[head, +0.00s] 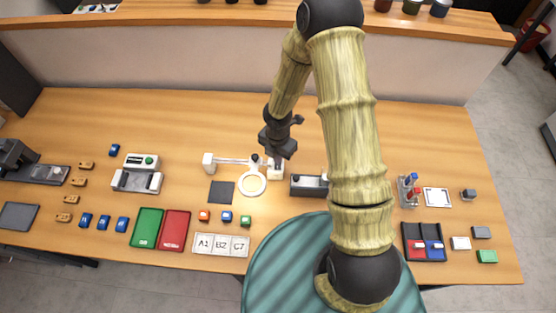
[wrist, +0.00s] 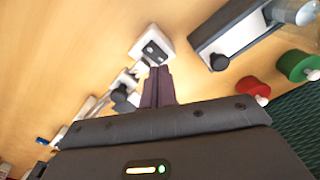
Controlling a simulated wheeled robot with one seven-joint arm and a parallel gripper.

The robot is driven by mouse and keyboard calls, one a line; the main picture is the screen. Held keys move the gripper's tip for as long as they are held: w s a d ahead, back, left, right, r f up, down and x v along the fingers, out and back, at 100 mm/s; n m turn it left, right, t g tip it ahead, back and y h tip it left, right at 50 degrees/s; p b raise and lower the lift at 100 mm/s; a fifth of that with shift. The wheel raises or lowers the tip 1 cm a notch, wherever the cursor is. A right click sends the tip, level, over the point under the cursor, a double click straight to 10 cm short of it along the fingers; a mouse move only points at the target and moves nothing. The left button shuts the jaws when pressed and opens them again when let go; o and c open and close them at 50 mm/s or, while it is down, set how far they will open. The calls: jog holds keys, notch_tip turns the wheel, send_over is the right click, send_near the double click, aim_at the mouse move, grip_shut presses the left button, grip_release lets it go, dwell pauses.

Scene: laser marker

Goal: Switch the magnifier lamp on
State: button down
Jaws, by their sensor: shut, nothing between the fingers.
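The magnifier lamp (head: 252,184) has a white ring and a thin white arm that runs from a white base on its left. A small white box (head: 275,174) with a dark top stands just right of the lamp ring; the wrist view shows this box with a dark switch-like top (wrist: 152,48). My gripper (head: 277,161) is above the box, its fingers shut and empty. In the wrist view, the dark fingertips (wrist: 159,72) overlap the box's near edge; I cannot tell whether they touch it. Part of the lamp arm (wrist: 122,84) and a black knob show left of the fingers.
A grey device with a black knob (wrist: 219,61) stands close right of the box. A dark square pad (head: 221,192) lies left of the ring. Green and red trays (head: 175,231) and a labelled white plate (head: 220,244) lie in front. The table behind the lamp is clear.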

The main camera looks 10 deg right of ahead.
aim_at(278, 166)
notch_tip(278, 166, up, 3)
jog(key=p, duration=0.2)
jog(key=shift+r+p, duration=0.2)
jog(key=shift+p, duration=0.2)
dwell(0.3)
jog(key=s+d+r+m+t+b, duration=0.1)
jog(key=s+d+r+m+b, duration=0.3)
jog(key=m, duration=1)
jog(key=s+d+r+m+t+b, duration=0.1)
jog(key=s+d+r+m+b, duration=0.3)
jog(key=r+m, duration=0.7)
jog(key=s+d+m, duration=0.1)
jog(key=s+m, duration=0.1)
jog(key=shift+s+m+t, duration=0.2)
jog(key=shift+m+t, duration=0.1)
jog(key=shift+m, duration=0.1)
jog(key=shift+w, duration=0.1)
